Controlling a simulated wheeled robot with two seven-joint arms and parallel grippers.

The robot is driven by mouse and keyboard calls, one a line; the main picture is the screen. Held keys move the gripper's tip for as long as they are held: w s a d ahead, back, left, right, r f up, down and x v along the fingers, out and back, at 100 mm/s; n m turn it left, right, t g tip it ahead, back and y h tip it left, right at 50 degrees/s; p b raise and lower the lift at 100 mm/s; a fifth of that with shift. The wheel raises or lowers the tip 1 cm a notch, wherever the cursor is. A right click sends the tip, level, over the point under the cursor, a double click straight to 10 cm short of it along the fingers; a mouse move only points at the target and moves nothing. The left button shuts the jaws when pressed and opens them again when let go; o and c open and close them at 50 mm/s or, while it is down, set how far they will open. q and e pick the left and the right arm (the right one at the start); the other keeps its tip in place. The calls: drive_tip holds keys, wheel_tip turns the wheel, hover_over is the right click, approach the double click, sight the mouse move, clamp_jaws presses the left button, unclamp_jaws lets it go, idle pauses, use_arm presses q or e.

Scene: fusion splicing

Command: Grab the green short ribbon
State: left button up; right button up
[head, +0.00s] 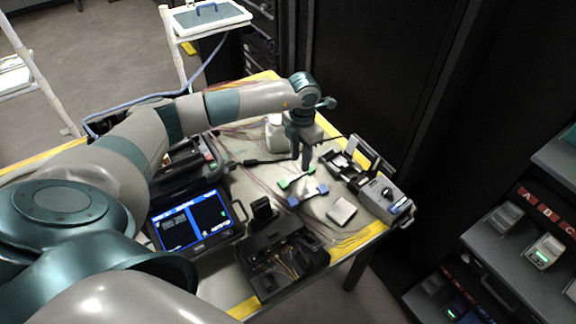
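My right gripper is not in view.
A grey device (386,201) stands at right. A pale square pad (341,211) lies near the right edge.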

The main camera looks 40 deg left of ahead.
sight(299, 176)
use_arm(q)
drive_tip(key=shift+s+d+f+p, duration=0.1)
drive_tip(key=shift+s+f+p, duration=0.1)
drive_tip(key=shift+f+p, duration=0.4)
wheel_tip(299, 176, down, 3)
drive_tip(key=shift+s+r+p, duration=0.1)
drive_tip(key=shift+p, duration=0.6)
drive_tip(key=shift+f, duration=0.55)
clamp_jaws()
